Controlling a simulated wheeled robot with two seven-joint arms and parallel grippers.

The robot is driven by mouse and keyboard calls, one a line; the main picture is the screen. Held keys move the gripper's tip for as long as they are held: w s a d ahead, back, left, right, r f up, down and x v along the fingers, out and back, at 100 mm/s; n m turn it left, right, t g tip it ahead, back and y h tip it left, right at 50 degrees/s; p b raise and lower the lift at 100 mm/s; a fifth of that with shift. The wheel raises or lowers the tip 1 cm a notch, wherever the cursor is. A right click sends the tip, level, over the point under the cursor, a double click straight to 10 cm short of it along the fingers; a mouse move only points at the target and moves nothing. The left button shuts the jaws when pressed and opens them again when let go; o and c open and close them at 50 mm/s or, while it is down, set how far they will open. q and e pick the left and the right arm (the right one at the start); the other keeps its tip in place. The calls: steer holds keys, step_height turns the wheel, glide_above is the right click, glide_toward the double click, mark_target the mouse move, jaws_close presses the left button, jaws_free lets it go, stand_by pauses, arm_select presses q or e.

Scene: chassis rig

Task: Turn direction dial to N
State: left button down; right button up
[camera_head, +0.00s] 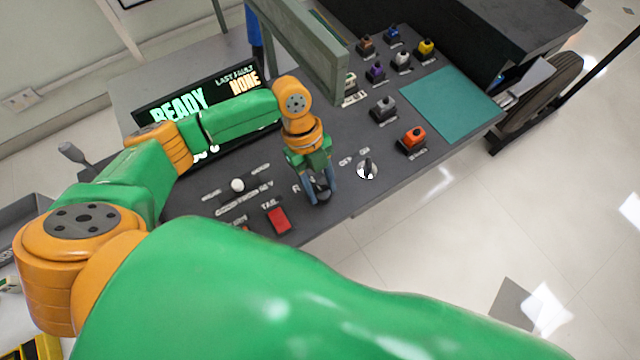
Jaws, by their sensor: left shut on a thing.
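My left gripper (320,193) reaches down to the front part of the dark control panel (345,205). It is shut on a small dark knob, the direction dial (322,198), whose top is mostly hidden between the fingers. A letter that looks like R (296,188) shows just left of the dial. Its other marks and its pointer are hidden by the gripper, so I cannot tell its setting. My right gripper is not in view.
A black key-like switch on a white disc (367,169) stands right of the gripper. A red button (279,220) and a white knob (237,185) lie left. A display (180,104) reads READY. Several coloured knobs, a teal mat (450,104) and a grey-green frame (310,45) are behind.

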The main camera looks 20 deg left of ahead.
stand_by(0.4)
arm_select(q)
steer(key=shift+c, duration=1.8)
jaws_free()
steer(key=b+v, duration=0.1)
steer(key=v, duration=0.5)
steer(key=shift+w+r, duration=0.1)
steer(key=shift+r, duration=0.45)
